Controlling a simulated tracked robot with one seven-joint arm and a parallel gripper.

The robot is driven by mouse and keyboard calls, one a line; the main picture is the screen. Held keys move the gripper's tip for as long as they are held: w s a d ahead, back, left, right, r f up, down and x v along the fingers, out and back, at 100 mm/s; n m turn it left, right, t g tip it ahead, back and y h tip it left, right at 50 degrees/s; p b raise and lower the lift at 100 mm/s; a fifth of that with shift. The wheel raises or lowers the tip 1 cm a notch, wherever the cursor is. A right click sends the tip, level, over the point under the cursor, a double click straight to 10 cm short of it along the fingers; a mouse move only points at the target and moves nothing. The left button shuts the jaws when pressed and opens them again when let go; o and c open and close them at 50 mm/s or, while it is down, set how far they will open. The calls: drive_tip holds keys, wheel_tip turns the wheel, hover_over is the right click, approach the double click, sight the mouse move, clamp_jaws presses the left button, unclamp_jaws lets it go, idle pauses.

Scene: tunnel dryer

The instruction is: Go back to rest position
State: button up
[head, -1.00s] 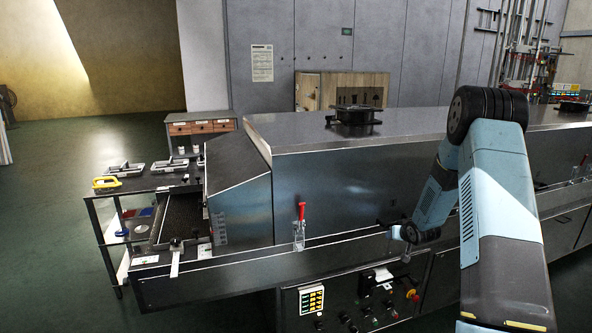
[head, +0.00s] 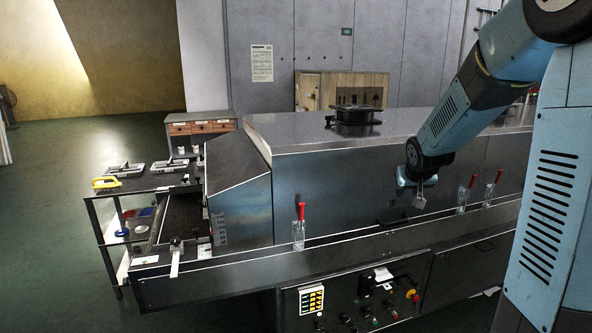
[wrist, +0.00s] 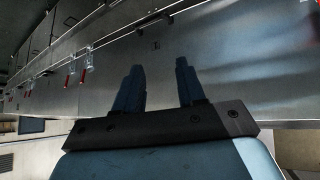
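The tunnel dryer (head: 330,190) is a long grey metal housing across the head view. My gripper (head: 420,202) hangs in front of its side wall, right of centre, with my blue arm reaching down to it from the upper right. In the wrist view my gripper (wrist: 159,70) shows two dark fingers standing apart with a clear gap. Nothing is between them. The dryer's metal side (wrist: 225,60) lies beyond the fingers.
Toggle clamps with red handles (head: 299,232) (head: 462,195) (head: 489,190) stand along the dryer's ledge. A control panel (head: 345,305) is below. A cart (head: 92,215) with trays stands at left. The floor (head: 60,260) at far left is clear.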

drive_tip(key=s+a+r+g, duration=0.1)
drive_tip(key=s+a+r, duration=0.2)
drive_tip(key=s, duration=0.8)
drive_tip(key=s+a+r+y, duration=0.1)
drive_tip(key=s+a+r, duration=0.1)
drive_tip(key=s, duration=0.9)
drive_tip(key=s+a+r+g, duration=0.1)
drive_tip(key=s+a+r, duration=0.2)
drive_tip(key=s, duration=0.8)
drive_tip(key=shift+s+a+r+n+g+y, duration=0.3)
drive_tip(key=shift+s, duration=0.05)
drive_tip(key=shift+c, duration=0.4)
